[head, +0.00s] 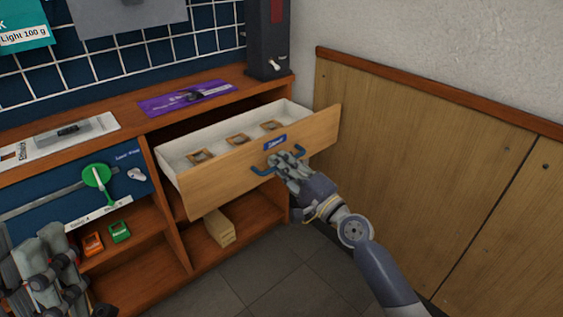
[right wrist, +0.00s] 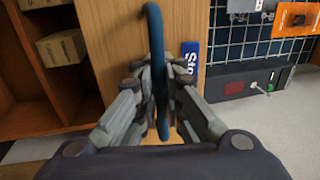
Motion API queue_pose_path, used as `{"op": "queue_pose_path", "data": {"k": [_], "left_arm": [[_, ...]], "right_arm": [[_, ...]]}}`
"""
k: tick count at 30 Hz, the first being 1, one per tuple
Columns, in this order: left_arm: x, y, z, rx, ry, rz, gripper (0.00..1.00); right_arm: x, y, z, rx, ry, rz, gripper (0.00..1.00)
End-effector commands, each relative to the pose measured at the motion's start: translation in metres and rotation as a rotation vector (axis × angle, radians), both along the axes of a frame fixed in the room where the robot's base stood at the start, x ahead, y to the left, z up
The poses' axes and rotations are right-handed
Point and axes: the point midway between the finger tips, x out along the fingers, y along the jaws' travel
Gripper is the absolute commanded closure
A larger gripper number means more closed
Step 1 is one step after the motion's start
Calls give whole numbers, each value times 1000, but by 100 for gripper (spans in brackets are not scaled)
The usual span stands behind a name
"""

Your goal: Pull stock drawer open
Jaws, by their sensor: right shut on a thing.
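The stock drawer (head: 240,172) is pulled out from the wooden bench, with a light wood front and a white inside holding several small square wooden pieces. Its blue handle (head: 263,170) is on the front below a blue label (head: 275,142). My right gripper (head: 284,163) is shut on the handle; in the right wrist view the blue handle (right wrist: 155,60) runs between its fingers. My left gripper (head: 45,270) is at the lower left of the head view, away from the drawer; its finger opening is unclear.
A dark box with a switch (head: 268,40) stands at the back right. A cardboard box (head: 219,228) sits on the shelf below the drawer. A wood-panelled wall (head: 430,165) is close on the right. Grey floor is clear in front.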

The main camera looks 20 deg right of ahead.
Motion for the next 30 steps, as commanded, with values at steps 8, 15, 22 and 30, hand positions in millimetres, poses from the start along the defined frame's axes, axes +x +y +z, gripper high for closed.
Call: {"op": "queue_pose_path", "data": {"k": [8,15,22,30], "left_arm": [[-1,0,0,-1,-3,0,60],[-3,1,3,-3,-9,-1,60],[-2,1,2,-3,-8,-1,60],[-2,1,2,-2,-7,0,60]], "right_arm": [[0,0,-1,0,3,0,83],[-5,-2,-3,-1,4,0,83],[-36,-13,-10,-3,6,1,83],[-72,-26,-17,5,6,-1,83]]}}
